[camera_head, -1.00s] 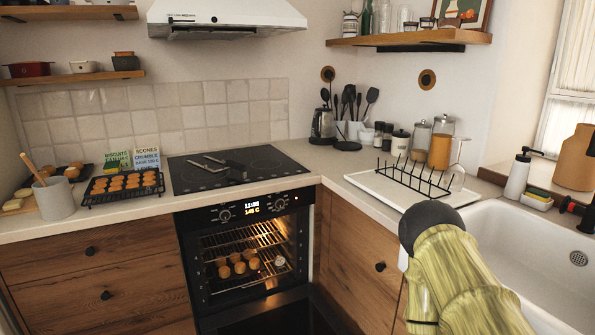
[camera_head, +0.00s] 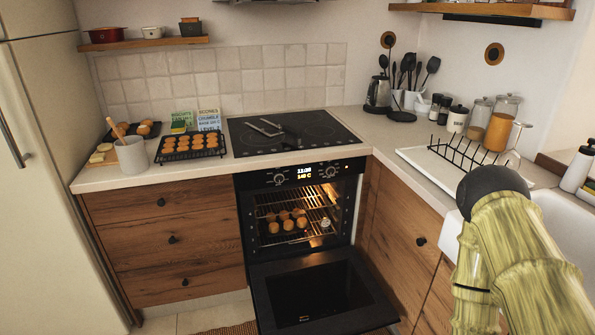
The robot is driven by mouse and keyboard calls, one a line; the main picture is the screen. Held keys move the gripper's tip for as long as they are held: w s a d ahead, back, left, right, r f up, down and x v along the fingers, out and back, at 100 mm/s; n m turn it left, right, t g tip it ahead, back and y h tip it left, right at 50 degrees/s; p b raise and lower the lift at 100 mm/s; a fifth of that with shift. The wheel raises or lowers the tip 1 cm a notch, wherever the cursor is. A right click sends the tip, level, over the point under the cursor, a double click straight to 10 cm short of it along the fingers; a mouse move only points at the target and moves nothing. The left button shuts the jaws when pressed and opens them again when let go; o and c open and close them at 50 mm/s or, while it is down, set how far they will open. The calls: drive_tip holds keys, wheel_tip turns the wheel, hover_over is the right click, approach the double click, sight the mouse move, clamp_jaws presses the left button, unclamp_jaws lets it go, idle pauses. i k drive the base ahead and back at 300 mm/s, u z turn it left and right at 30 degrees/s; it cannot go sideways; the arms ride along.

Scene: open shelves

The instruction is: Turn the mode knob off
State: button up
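The oven (camera_head: 310,265) stands under the cooktop with its door (camera_head: 318,292) lowered open. Its control panel has a left knob (camera_head: 279,179) and a right knob (camera_head: 331,171) on either side of a lit display (camera_head: 304,173). The display seems to read 140 C on its lower line. I cannot tell which knob is the mode knob or how either is set. The oven light is on, and round baked pieces (camera_head: 287,219) sit on the rack inside. A greenish-yellow link of my arm, with a dark rounded end, shows at right. My gripper is not in view.
Tongs (camera_head: 265,127) and a dark item lie on the cooktop (camera_head: 310,130). A rack of biscuits (camera_head: 192,146) and a cup (camera_head: 131,156) stand to the left. A drying rack (camera_head: 470,150) is at right. The lowered door takes up the floor space before the oven.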

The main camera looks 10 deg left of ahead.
sight(279, 177)
drive_tip(key=z, duration=0.15)
drive_tip(key=k, duration=0.2)
drive_tip(key=u, duration=0.65)
drive_tip(key=i, duration=1.05)
drive_tip(key=z, duration=0.1)
